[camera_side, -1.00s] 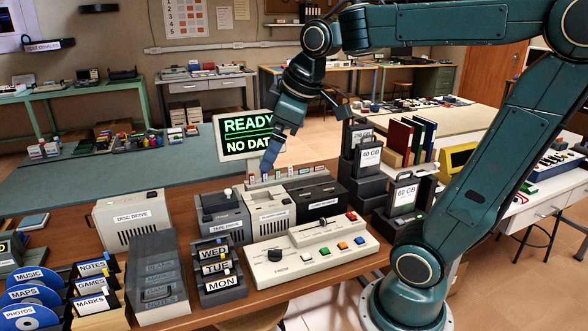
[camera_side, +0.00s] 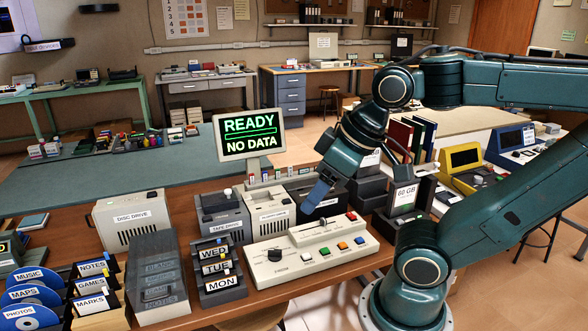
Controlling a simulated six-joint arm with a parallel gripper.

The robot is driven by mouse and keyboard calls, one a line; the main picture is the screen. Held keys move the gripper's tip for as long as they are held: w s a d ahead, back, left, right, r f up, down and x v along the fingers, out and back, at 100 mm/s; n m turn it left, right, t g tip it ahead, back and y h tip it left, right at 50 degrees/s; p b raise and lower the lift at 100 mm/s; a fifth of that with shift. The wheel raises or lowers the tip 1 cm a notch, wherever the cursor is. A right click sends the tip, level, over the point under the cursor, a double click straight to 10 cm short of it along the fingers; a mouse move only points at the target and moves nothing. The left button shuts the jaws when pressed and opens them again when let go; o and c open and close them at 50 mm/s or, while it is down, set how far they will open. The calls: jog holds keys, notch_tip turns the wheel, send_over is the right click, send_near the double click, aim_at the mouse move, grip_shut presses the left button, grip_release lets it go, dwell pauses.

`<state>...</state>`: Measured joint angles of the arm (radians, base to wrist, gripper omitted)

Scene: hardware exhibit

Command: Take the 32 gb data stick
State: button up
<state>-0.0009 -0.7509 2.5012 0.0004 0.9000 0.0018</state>
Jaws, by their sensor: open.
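A row of small upright sticks (camera_side: 264,178) stands in a holder behind the drives, below the screen. Their labels are too small to read, so I cannot tell which is the 32 GB one. My gripper (camera_side: 309,211) points down in front of the right-hand drive, right of the stick row and above the back of the cream control panel (camera_side: 318,247). It is open, and I see nothing held in it. My arm hides the right end of the stick row and part of the right-hand drive.
The screen (camera_side: 249,134) reads READY, NO DATA. A disc drive (camera_side: 130,219) and a tape drive (camera_side: 222,220) stand left. A rack marked WED, TUE, MON (camera_side: 219,284) is in front. A 60 GB block (camera_side: 404,197) and upright books (camera_side: 412,136) stand right, near my arm.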

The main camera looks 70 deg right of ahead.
jog(key=c, duration=0.4)
